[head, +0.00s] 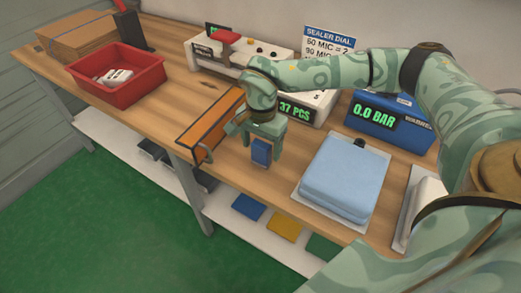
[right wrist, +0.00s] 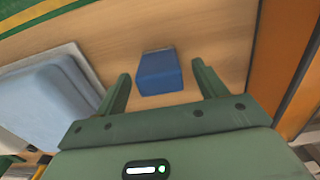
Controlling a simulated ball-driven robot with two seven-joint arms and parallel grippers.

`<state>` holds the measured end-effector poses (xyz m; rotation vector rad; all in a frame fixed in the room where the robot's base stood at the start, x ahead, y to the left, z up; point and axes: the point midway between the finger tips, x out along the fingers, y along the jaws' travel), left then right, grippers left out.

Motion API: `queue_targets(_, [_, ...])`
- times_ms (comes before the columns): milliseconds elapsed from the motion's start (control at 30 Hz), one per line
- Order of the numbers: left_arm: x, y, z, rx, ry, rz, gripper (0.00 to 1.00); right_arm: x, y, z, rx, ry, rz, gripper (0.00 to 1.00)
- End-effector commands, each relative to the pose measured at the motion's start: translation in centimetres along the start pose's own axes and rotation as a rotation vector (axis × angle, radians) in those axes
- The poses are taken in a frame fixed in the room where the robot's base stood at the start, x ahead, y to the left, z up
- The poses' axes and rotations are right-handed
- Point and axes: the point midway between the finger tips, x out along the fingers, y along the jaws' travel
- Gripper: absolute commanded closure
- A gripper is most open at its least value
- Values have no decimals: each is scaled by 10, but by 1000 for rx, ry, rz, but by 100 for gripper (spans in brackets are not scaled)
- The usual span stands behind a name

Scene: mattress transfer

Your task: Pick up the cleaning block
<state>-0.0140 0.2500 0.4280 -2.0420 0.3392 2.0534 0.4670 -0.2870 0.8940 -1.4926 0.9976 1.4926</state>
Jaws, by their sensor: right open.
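The cleaning block, a small blue block (head: 261,153), stands on the wooden bench top near the front edge. In the right wrist view the blue block (right wrist: 158,76) shows ahead, between the two green fingers with a gap on each side. My right gripper (head: 262,143) is open and points down over the block, one finger to either side. In the right wrist view the gripper (right wrist: 161,70) holds nothing. Whether the fingertips reach down beside the block is hard to tell. My left gripper is not in view.
An orange frame (head: 208,125) stands just left of the block. A pale blue mattress-like pad (head: 345,175) lies on a tray to the right. A red bin (head: 118,80), a sealer (head: 225,52), a scale reading 37 PCS (head: 296,110) and a blue vacuum unit (head: 395,122) stand around.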

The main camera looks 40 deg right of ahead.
Motion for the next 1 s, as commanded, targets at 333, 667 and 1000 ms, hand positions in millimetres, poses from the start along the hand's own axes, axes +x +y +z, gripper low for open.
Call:
queue_targets(333, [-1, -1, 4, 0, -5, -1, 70, -1, 0, 0, 0, 0, 0, 79])
queue_targets(667, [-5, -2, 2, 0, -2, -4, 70, -11, 0, 0, 1, 1, -2, 79])
queue_targets(1000, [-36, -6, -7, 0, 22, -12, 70, -81, 27, 22, -3, 1, -6, 79])
